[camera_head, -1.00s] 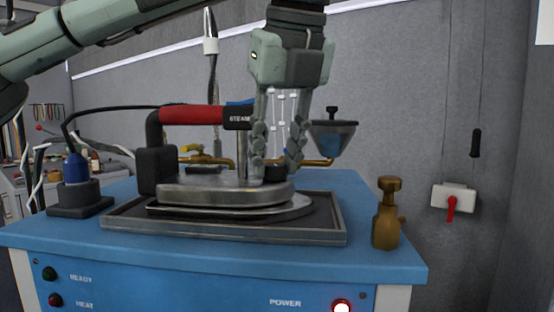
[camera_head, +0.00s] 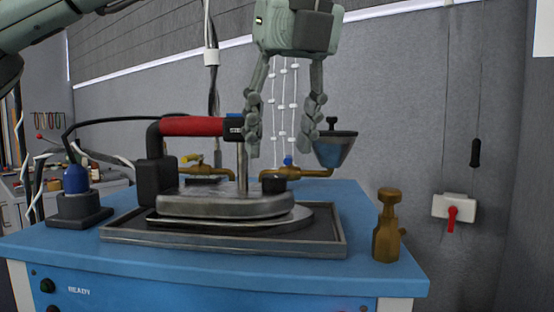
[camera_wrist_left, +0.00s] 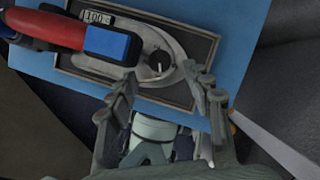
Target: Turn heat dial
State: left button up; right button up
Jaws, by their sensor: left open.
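The heat dial (camera_head: 273,184) is a short black knob on the front of the steam iron's (camera_head: 225,203) metal body. In the left wrist view the dial (camera_wrist_left: 158,61) shows from above with a light mark on its top. The iron has a red handle (camera_head: 192,127) and rests flat in its tray. My left gripper (camera_head: 284,150) is open and empty, pointing down above the dial, with clear space between fingertips and knob. In the left wrist view its fingers (camera_wrist_left: 158,88) are spread below the dial in the picture. My right gripper is not in view.
The iron stands on a dark tray (camera_head: 222,245) on a blue table (camera_head: 380,277). A brass bottle (camera_head: 387,228) stands at right. A funnel-shaped cup (camera_head: 335,149) and brass pipes (camera_head: 305,172) are behind. A blue-capped holder (camera_head: 77,190) stands at left. The air above the dial is free.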

pick_arm(q)
jog(key=a+v, duration=0.1)
jog(key=v, duration=0.6)
jog(key=shift+d, duration=0.45)
jog(key=shift+r, duration=0.15)
jog(key=n+g+y, duration=0.1)
jog(key=n+y, duration=0.1)
jog(key=n, duration=0.1)
send_near(276, 175)
jog(key=shift+h, duration=0.3)
jog(key=x, duration=0.2)
jog(key=b+x, duration=0.1)
jog(key=x, duration=0.1)
jog(key=b+x, duration=0.1)
jog(key=x, duration=0.1)
jog(key=shift+a+f, duration=0.3)
jog(key=shift+a, duration=0.1)
jog(key=shift+x, duration=0.75)
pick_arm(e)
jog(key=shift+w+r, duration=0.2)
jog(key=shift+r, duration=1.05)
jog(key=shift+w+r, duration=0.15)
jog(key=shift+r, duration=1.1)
pick_arm(q)
jog(key=shift+c, duration=0.6)
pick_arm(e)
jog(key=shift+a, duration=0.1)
